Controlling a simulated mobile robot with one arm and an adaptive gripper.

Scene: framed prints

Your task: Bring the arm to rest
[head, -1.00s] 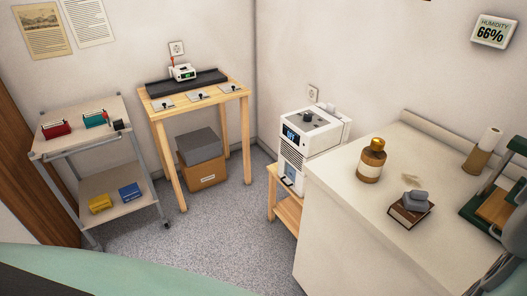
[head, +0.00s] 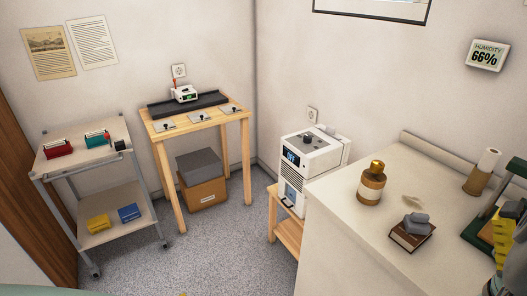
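A yellow and grey jointed shape (head: 503,250) shows at the lower right edge, in front of the counter's right end. It may be part of my arm, but it is cut off by the frame.
A white counter (head: 335,222) at right bears an amber bottle (head: 371,187), a book with grey stones (head: 411,238) and a paper roll (head: 481,173). A white machine (head: 306,160) stands beside it. A wooden table (head: 229,112) and a cart (head: 100,224) stand left. Grey floor (head: 205,255) between is clear.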

